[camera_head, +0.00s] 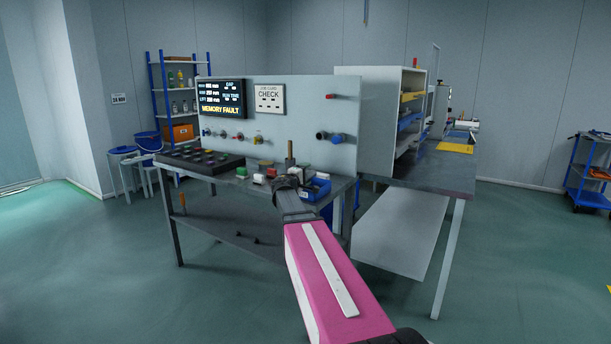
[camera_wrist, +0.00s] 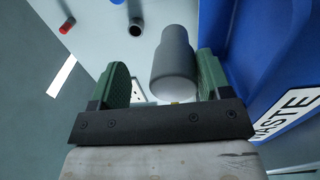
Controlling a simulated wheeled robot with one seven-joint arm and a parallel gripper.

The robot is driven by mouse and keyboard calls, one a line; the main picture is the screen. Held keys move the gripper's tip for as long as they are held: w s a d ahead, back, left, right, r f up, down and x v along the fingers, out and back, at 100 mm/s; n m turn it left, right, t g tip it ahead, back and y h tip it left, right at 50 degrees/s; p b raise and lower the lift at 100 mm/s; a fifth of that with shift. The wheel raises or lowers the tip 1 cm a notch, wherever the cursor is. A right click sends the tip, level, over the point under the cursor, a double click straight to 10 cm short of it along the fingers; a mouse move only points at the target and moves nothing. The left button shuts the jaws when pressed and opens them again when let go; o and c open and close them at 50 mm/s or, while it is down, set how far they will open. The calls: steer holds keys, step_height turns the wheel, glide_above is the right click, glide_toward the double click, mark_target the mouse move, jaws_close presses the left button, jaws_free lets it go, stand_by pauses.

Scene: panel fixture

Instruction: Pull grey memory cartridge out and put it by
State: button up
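My gripper (camera_head: 287,181) is in front of the panel, over the front edge of the bench. In the wrist view its two green fingers (camera_wrist: 162,80) stand wide apart. I cannot tell whether this cylinder is the grey memory cartridge. The panel (camera_head: 290,112) carries a screen (camera_head: 221,98) reading "MEMORY FAULT" and several coloured fittings along its lower part.
A blue bin (camera_wrist: 280,60) marked "WASTE" fills the right of the wrist view, close to the right finger. Small blocks and a dark button box (camera_head: 200,160) crowd the bench. A red fitting (camera_head: 331,96) and a blue-ringed one (camera_head: 338,138) stick out of the panel.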

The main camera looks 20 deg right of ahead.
steer(key=shift+s+f, duration=0.2)
steer(key=shift+f, duration=0.8)
steer(key=shift+s+a, duration=0.25)
steer(key=shift+s, duration=0.1)
steer(key=r+v, duration=0.2)
steer(key=v, duration=0.8)
steer(key=s+a+f+m+g+y, duration=0.1)
steer(key=s+f+m+g+y, duration=0.3)
steer(key=f, duration=0.6)
steer(key=s+a+f+m+g+y, duration=0.1)
steer(key=s+f+g+y, duration=0.15)
steer(key=s+f, duration=0.6)
steer(key=s+a+f+m+g+y, duration=0.2)
steer(key=s+a+f+g+y, duration=0.3)
steer(key=s+a+f+y, duration=0.3)
steer(key=s+a+f, duration=0.3)
steer(key=s+f, duration=0.1)
steer(key=f, duration=0.1)
steer(key=shift+s+a+f+m, duration=0.25)
steer(key=shift+s+f+m, duration=0.05)
steer(key=shift+s+f, duration=0.1)
